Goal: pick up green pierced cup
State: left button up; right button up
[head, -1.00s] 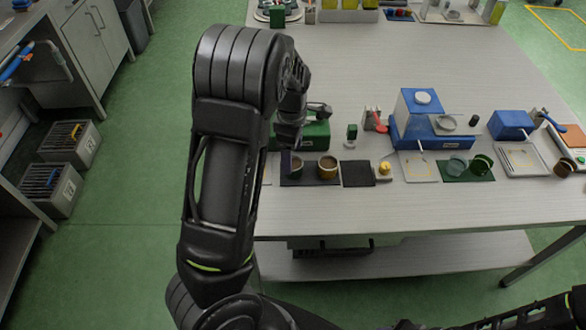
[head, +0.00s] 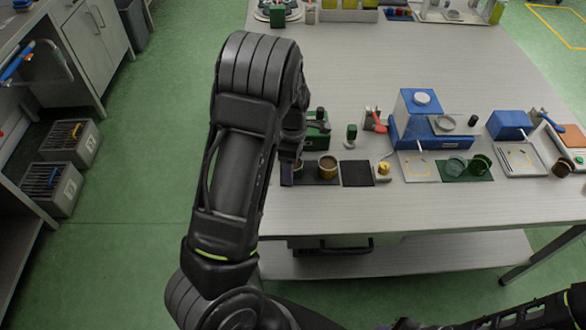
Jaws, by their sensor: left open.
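The green pierced cup (head: 480,164) stands on a dark green mat (head: 481,178) near the front edge of the table, right of centre. A grey-teal cup (head: 456,166) is just left of it on the same mat. My left gripper (head: 288,172) points down at the table's left front, beside the dark mat with the brown cup. It is well left of the green cup, with nothing visible in it. My left arm hides most of this gripper. My right gripper is out of view; only part of that arm shows at bottom right.
The table (head: 400,208) has a clear front strip. A brown cup (head: 327,166), a black mat (head: 356,173) and a yellow-topped item (head: 383,171) lie between my left gripper and the green cup. A blue machine (head: 418,126) stands behind; a white tray (head: 521,160) is to the right.

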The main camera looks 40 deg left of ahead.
pick_arm(q)
jog(key=shift+c, duration=0.4)
jog(key=c, duration=1.5)
